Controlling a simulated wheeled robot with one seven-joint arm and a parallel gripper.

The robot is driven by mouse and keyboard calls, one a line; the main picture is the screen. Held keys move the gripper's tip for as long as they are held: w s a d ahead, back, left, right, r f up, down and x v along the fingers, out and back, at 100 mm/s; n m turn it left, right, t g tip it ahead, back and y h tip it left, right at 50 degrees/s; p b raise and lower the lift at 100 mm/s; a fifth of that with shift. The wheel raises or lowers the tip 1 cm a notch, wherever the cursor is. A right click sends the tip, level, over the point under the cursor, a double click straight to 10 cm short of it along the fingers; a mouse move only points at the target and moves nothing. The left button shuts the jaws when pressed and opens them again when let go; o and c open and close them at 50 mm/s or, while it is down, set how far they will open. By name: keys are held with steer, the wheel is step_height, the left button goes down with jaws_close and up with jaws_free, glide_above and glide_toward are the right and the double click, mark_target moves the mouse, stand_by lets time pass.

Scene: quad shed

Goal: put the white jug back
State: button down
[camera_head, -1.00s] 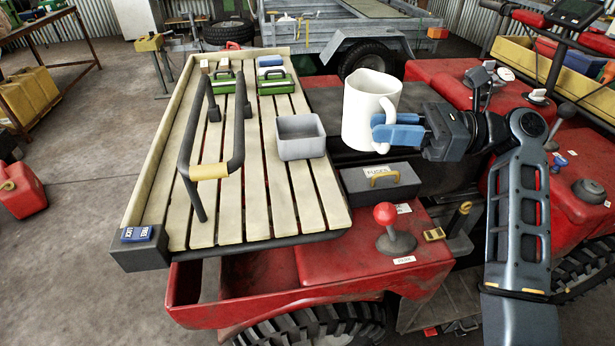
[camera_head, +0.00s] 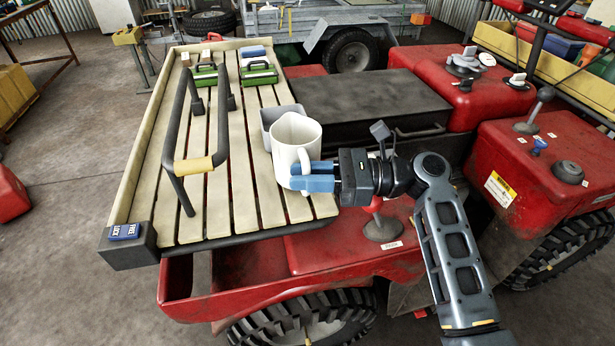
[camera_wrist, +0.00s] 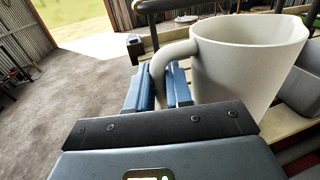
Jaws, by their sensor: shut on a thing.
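The white jug (camera_head: 296,141) is upright in my gripper (camera_head: 311,178), at the right edge of the slatted wooden rack. My gripper's blue fingers are shut on the jug's handle. In the wrist view the jug (camera_wrist: 245,65) fills the upper right, with the handle between the blue fingers (camera_wrist: 160,88). I cannot tell whether the jug's base touches the slats. A grey open bin (camera_head: 270,117) stands right behind the jug and is partly hidden by it.
The slatted rack (camera_head: 205,215) has a dark rail with a yellow grip (camera_head: 194,166) at its left. Green cases (camera_head: 259,73) sit at its far end. Front slats are clear. A red knob (camera_head: 374,205) on a lever stands below my gripper.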

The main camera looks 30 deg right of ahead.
steer(key=shift+f, duration=0.3)
steer(key=shift+f, duration=0.1)
steer(key=c, duration=1)
jaws_free()
steer(key=shift+d, duration=0.15)
steer(key=b+v, duration=0.1)
steer(key=v, duration=1)
steer(key=shift+s+d, duration=0.3)
steer(key=shift+s, duration=0.05)
